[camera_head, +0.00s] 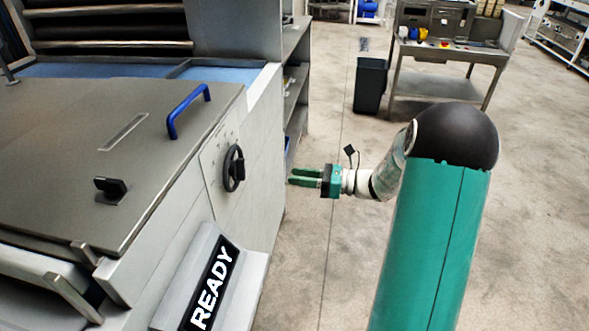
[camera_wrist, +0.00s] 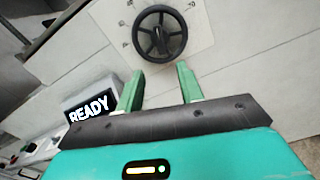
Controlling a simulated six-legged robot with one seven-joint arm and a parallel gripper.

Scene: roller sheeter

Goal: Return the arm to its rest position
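My gripper (camera_head: 305,177) is at the end of my teal arm, to the right of the machine's side face in the head view. In the wrist view my gripper (camera_wrist: 158,82) has its two green fingers spread apart with nothing between them. A black spoked handwheel (camera_head: 234,168) is on the machine's side panel, to the left of the fingers in the head view. In the wrist view the handwheel (camera_wrist: 160,34) appears just beyond the fingertips, and a gap seems to separate them.
The sheeter (camera_head: 110,150) fills the left side, with a blue handle (camera_head: 188,110) on its cover. A display (camera_head: 211,283) reads READY. A black bin (camera_head: 370,85) and a metal workbench (camera_head: 440,75) stand at the back. Open floor (camera_head: 540,220) lies right of my arm.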

